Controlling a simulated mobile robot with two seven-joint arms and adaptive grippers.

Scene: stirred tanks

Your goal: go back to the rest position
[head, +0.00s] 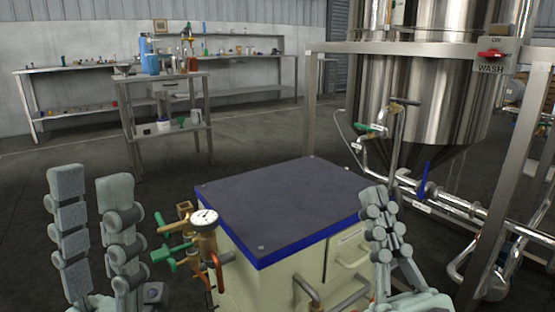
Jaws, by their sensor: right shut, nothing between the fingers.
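My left gripper (91,182) is at the lower left of the head view. Its two grey fingers point up and stand apart with nothing between them, so it is open. My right gripper (376,195) is at the lower right, with its fingers together and pointing up. It is shut and holds nothing. A low cream cabinet (280,278) with a dark, blue-edged top (285,200) stands between the two grippers. The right gripper overlaps the cabinet's right side in the picture. I cannot tell whether it touches the cabinet.
A pressure gauge (205,218) with brass and green-handled valves juts from the cabinet's left side. A large steel tank (420,95) with pipes and a red WASH switch (491,55) on its frame stands right. A bench (165,80) stands back left. Open floor (250,140) lies between.

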